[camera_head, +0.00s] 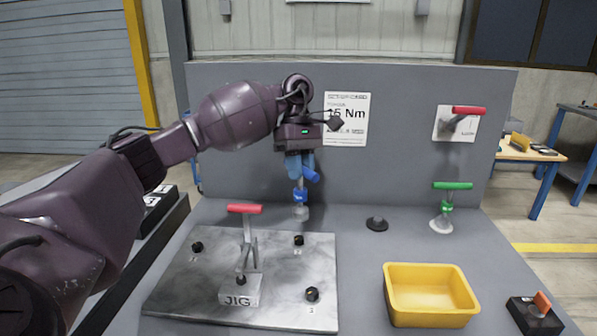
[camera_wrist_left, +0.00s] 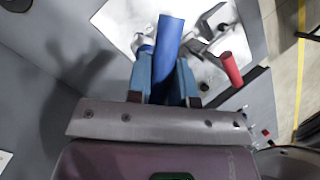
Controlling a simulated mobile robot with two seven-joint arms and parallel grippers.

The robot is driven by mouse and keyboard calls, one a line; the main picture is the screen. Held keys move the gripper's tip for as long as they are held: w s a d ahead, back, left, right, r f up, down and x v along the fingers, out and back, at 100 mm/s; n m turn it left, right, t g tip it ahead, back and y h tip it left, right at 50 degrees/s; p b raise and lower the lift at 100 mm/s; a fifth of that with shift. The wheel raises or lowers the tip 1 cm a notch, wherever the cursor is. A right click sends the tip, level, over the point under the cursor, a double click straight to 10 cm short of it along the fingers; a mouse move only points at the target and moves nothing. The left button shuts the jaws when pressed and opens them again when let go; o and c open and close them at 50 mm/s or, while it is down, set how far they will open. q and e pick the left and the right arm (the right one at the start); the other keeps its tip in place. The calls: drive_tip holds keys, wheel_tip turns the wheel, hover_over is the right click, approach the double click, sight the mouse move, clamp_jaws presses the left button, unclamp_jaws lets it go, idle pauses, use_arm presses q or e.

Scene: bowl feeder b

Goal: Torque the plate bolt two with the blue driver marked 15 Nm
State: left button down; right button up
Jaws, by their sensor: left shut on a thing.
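My left gripper (camera_head: 300,165) is shut on the blue driver (camera_head: 300,196), gripping its T-handle, with the shaft hanging down. In the left wrist view the blue handle (camera_wrist_left: 167,45) lies between the fingers. The driver's lower end appears above the back right of the metal plate (camera_head: 200,290), over or behind the bolt (camera_head: 299,240) there; contact cannot be told. Other dark bolts are at the plate's back left (camera_head: 197,247) and front right (camera_head: 312,294). Their small labels are hard to read. My right gripper is not in view.
A red-handled clamp (camera_head: 245,210) stands on the jig block. A green driver (camera_head: 447,205) stands at right, beside an empty black holder (camera_head: 377,223). A yellow bin (camera_head: 430,319) sits in front.

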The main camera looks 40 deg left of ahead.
sight(299, 186)
use_arm(q)
drive_tip(key=shift+s+a+r+n, duration=0.15)
drive_tip(key=shift+a+n, duration=0.1)
drive_tip(key=shift+n, duration=0.15)
drive_tip(key=shift+f, duration=0.25)
drive_tip(key=shift+f+b, duration=0.65)
drive_tip(key=shift+f, duration=0.5)
drive_tip(key=shift+f+b, duration=0.55)
drive_tip(key=shift+f, duration=0.95)
drive_tip(key=shift+d, duration=0.1)
